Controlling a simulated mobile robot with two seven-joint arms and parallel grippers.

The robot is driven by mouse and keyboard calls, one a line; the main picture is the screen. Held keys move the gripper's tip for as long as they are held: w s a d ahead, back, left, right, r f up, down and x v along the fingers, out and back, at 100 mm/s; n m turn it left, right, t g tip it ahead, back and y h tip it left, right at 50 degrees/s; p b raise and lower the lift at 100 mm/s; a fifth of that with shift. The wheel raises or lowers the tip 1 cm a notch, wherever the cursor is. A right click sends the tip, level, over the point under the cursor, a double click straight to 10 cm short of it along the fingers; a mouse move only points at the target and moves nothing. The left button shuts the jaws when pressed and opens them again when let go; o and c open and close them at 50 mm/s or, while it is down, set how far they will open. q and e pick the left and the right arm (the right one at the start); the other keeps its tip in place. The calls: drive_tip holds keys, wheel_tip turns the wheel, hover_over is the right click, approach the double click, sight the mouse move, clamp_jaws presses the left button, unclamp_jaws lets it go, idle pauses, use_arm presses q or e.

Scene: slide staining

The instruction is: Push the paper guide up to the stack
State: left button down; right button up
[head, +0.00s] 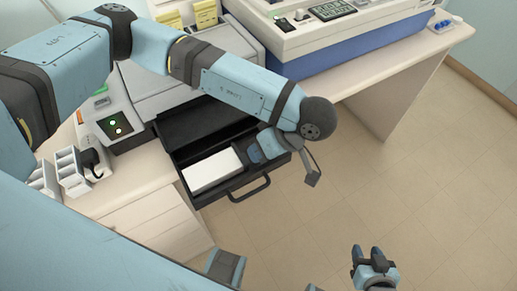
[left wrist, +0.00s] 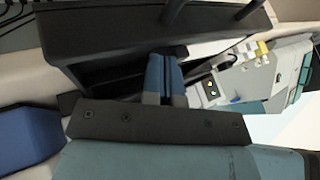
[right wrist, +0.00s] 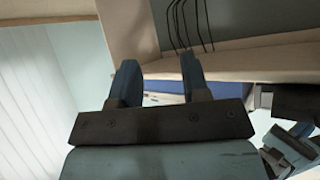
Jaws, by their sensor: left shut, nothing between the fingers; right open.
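A white paper stack (head: 212,170) lies in the pulled-out dark drawer tray (head: 192,203) in the head view. My left gripper (head: 253,153) reaches into the tray from the right, just right of the stack and apart from it. Its blue fingers are together and empty, and they also show in the left wrist view (left wrist: 165,78) against the tray's dark wall (left wrist: 105,45). The paper guide does not stand out; the gripper and the dark tray may hide it. My right gripper (head: 367,253) is open and empty over the floor, far from the tray; its spread fingers fill the right wrist view (right wrist: 158,82).
The tray's handle (head: 250,190) sticks out over the floor. A grey machine with lit buttons (head: 115,123) and a white rack (head: 72,170) stand at left. A blue-white instrument (head: 345,40) stands on the bench behind. The floor (head: 420,170) at right is clear.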

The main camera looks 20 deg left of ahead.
use_arm(q)
drive_tip(key=p+v, duration=0.3)
drive_tip(key=v, duration=0.6)
drive_tip(key=shift+d+r, duration=0.15)
drive_tip(key=shift+r, duration=0.1)
use_arm(e)
drive_tip(key=shift+s+d+r, duration=0.15)
drive_tip(key=shift+d+r, duration=0.25)
drive_tip(key=shift+r, duration=0.2)
drive_tip(key=shift+s+d+r, duration=0.15)
drive_tip(key=shift+d+r, duration=0.25)
drive_tip(key=shift+r, duration=0.2)
